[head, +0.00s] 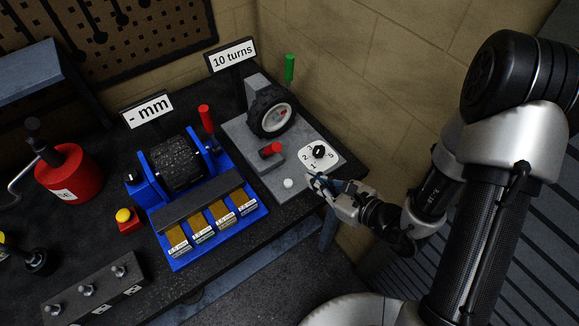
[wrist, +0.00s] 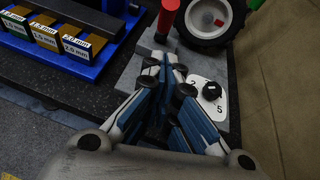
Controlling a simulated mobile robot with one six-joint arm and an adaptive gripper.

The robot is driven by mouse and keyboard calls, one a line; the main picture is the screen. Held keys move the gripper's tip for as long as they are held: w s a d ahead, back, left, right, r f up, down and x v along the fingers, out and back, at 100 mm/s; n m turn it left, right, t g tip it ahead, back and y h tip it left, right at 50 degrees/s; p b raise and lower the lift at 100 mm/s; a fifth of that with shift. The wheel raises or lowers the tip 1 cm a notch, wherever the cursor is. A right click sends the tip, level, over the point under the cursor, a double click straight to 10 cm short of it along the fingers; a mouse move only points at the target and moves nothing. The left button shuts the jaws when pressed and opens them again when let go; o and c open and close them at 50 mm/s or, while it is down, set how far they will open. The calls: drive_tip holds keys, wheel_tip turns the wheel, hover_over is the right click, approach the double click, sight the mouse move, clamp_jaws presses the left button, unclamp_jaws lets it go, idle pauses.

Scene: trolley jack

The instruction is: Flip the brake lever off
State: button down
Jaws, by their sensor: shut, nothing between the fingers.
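No lever in view is labelled as the brake. On the grey unit (head: 262,172), a short red-ended lever (head: 271,149) lies low beside the wheel (head: 271,112), and a green-handled lever (head: 290,67) stands upright behind it. A red-handled lever (head: 206,118) stands on the blue machine (head: 185,248). My gripper (head: 313,181) is shut and empty at the front edge of the grey unit, close to the white knob (head: 288,183) and numbered dial (head: 319,153). In the wrist view my gripper (wrist: 170,65) points toward a red handle (wrist: 167,15); the fingers hide part of the grey unit.
The blue machine with labelled blocks stands left of the grey unit. A yellow-topped red button (head: 125,215) and a red can (head: 68,173) stand further left. A stone wall (head: 365,75) rises close behind and to the right. Signs stand behind both machines.

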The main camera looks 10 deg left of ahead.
sight(271, 150)
drive_tip(key=w+a+b, duration=0.4)
drive_tip(key=a+b, duration=0.1)
drive_tip(key=a, duration=0.3)
drive_tip(key=shift+w+f, duration=0.3)
drive_tip(key=shift+w, duration=0.1)
